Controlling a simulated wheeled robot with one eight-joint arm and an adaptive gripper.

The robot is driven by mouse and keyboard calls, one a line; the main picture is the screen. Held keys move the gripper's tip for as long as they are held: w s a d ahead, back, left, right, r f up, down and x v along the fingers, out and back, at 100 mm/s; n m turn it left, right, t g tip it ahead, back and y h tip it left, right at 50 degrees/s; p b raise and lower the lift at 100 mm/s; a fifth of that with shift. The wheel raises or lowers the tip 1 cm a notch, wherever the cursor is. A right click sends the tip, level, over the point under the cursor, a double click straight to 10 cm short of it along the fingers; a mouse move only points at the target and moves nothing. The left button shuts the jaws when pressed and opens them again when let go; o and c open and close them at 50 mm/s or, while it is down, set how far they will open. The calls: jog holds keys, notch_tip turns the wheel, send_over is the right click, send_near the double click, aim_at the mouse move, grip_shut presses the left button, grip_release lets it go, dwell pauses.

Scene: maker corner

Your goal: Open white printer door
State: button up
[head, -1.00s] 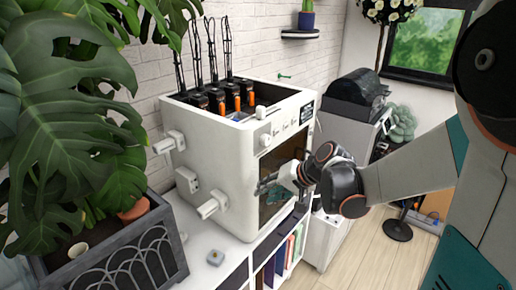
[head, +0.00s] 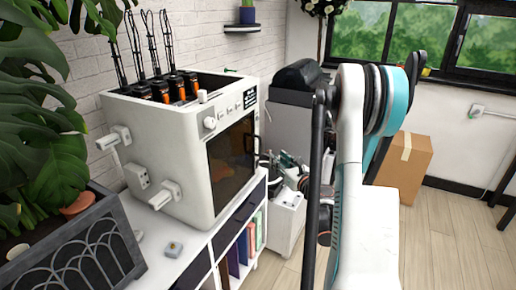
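The white printer (head: 165,150) stands on a white shelf unit at the left. Its front door (head: 230,163) is a dark, tinted panel facing right, and it looks shut against the white frame. A dark curved shape, possibly the handle, shows at the door's right edge. My arm (head: 362,190) stands upright right of the printer, apart from the door. I cannot make out my gripper; it seems hidden behind my arm links or out of the frame.
A potted plant (head: 75,245) stands front left. Books (head: 240,250) fill the shelf under the printer. A white drawer unit (head: 287,222) with clutter on top stands behind. A cardboard box (head: 405,165) sits on the floor at right. The floor at lower right is clear.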

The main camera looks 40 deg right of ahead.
aim_at(260, 143)
jog(key=w+d, duration=0.1)
jog(key=w, duration=0.8)
jog(key=w+d+b, duration=0.1)
jog(key=w, duration=0.3)
jog(key=shift+w+d, duration=0.2)
jog(key=shift+d, duration=0.1)
jog(key=shift+c, duration=0.5)
grip_shut()
